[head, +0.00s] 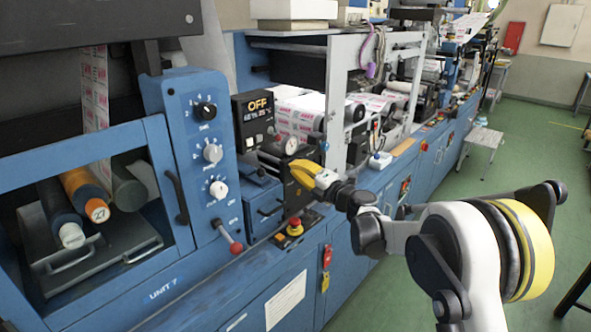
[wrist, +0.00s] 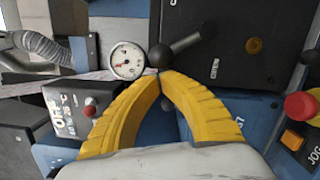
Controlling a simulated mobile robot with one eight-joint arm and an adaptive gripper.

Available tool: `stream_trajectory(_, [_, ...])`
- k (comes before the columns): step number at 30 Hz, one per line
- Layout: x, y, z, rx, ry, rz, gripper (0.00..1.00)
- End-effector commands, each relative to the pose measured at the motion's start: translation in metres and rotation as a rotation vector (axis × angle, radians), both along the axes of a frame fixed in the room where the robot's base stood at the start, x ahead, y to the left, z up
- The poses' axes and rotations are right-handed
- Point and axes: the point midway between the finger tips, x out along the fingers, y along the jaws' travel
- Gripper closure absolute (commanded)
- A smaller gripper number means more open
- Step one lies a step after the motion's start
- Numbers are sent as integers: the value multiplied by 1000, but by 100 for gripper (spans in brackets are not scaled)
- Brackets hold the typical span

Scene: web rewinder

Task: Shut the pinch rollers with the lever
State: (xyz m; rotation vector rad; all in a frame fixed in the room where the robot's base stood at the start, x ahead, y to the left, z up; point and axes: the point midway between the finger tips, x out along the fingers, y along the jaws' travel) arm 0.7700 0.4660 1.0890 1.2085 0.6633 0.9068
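A lever with a black ball knob (wrist: 160,57) and a grey shaft (wrist: 186,42) shows in the wrist view, in front of a black panel. My gripper (wrist: 159,72) has two yellow ribbed fingers. Their tips come together just below the knob in the picture, with nothing visible between them. I cannot tell whether the tips touch the knob. In the head view my gripper (head: 296,170) is in front of the black box under the gauge. Which rollers are the pinch rollers, and whether they are apart, I cannot tell.
A round white gauge (wrist: 127,61) is left of the knob. A red emergency button (wrist: 301,106) is at the right. A red-knobbed handle (head: 235,247) sticks out from the blue cabinet at left. The green floor (head: 525,140) at right is mostly clear.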

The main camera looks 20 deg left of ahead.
Motion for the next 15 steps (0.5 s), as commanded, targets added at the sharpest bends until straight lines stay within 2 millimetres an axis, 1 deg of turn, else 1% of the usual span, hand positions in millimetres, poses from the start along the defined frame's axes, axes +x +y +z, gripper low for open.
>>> stream_trajectory(15, [6,-3,7,37,92,0,100])
